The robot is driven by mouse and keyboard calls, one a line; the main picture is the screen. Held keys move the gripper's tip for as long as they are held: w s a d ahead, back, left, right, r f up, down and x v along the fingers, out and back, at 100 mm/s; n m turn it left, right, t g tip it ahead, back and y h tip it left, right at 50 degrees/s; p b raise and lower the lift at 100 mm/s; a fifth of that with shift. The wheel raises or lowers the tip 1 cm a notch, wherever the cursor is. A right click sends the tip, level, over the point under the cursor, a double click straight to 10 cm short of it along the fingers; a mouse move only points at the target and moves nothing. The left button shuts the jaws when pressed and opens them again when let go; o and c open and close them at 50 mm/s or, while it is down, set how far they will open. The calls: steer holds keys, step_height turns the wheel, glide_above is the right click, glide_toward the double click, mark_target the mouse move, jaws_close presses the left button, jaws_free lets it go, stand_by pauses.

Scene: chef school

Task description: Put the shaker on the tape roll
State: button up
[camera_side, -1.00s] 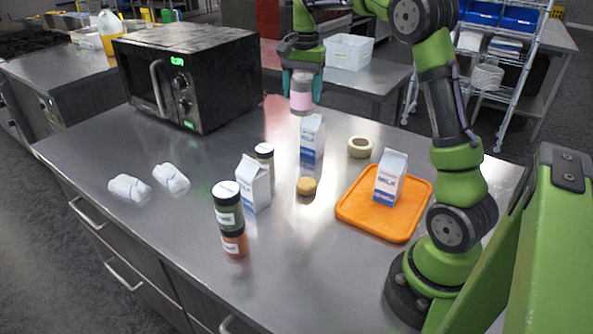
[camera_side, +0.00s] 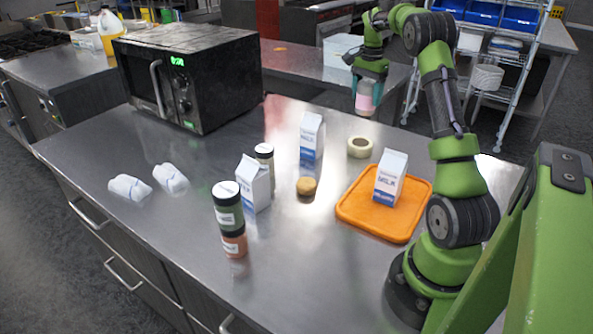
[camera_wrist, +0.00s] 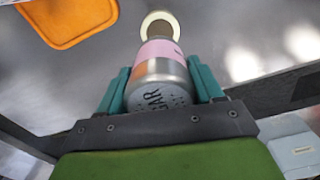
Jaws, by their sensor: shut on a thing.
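My gripper (camera_side: 369,82) is shut on a shaker (camera_side: 366,98) with a pink band and holds it in the air near the counter's far edge. In the wrist view the shaker (camera_wrist: 158,72) sits between the teal fingers of my gripper (camera_wrist: 160,85), its perforated metal lid towards the camera. The cream tape roll (camera_side: 360,147) lies flat on the counter, below the shaker in the side view. The tape roll (camera_wrist: 160,24) shows beyond the shaker's far end in the wrist view, partly hidden by it.
An orange tray (camera_side: 407,222) with a milk carton (camera_side: 390,177) on it is near the tape roll. Another milk carton (camera_side: 311,138) and a round bun-like item (camera_side: 306,186) stand left of the roll. Stacked jars (camera_side: 229,218) are nearer the front. A microwave (camera_side: 188,75) is at back left.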

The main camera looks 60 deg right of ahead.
step_height(320, 180, down, 10)
steer(key=shift+f, duration=0.15)
stand_by(0.3)
steer(key=shift+f, duration=0.1)
steer(key=o, duration=1.2)
